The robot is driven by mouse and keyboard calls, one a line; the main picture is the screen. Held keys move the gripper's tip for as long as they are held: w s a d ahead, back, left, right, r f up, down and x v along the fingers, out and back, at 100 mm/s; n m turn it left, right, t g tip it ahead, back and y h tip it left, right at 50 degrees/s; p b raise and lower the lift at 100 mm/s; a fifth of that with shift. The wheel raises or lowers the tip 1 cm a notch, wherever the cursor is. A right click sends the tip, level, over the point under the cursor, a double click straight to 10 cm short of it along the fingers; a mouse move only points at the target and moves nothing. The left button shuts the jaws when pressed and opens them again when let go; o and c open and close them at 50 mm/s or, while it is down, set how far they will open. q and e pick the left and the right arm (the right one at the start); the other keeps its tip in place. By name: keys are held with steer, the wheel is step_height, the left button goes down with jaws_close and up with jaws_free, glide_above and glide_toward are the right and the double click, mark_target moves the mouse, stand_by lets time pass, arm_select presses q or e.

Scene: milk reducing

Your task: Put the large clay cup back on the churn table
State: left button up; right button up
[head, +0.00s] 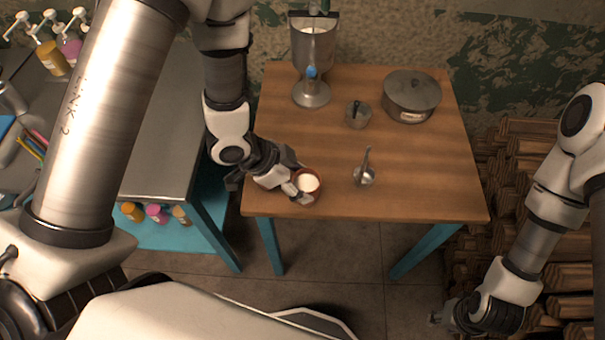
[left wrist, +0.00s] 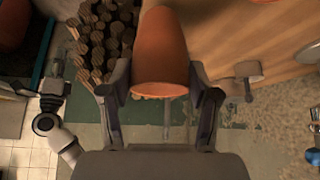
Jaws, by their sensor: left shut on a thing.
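The large clay cup (head: 317,193) is reddish-brown with white milk inside, at the front left part of the wooden churn table (head: 420,180) in the head view. My left gripper (head: 298,190) is shut on its side. In the left wrist view the orange cup (left wrist: 160,45) sits between the two fingers of my left gripper (left wrist: 160,95). The cup looks about upright; I cannot tell whether its base touches the tabletop. My right gripper (head: 445,317) is low at the right, off the table and away from the cup; its finger opening is unclear.
A metal churn (head: 313,55) stands at the table's back left. A lidded pot (head: 411,96) is at the back right, with a small metal cup (head: 358,114) beside it. A small metal vessel with an upright handle (head: 365,175) stands right of the clay cup. The table's front right is clear.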

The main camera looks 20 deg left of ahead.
mark_target(306, 191)
arm_select(q)
steer(key=w+f+p, duration=0.1)
steer(key=w, duration=0.1)
steer(key=w+a+f, duration=0.1)
steer(key=w+f+p, duration=0.1)
steer(key=w, duration=0.1)
steer(key=shift+w+a+f+p, duration=0.25)
steer(key=shift+w+p, duration=0.05)
steer(key=shift+w, duration=0.05)
steer(key=shift+s, duration=0.1)
arm_select(e)
step_height(306, 191, up, 4)
steer(key=shift+s+f, duration=0.1)
arm_select(q)
steer(key=o, duration=1.4)
steer(key=shift+f, duration=0.15)
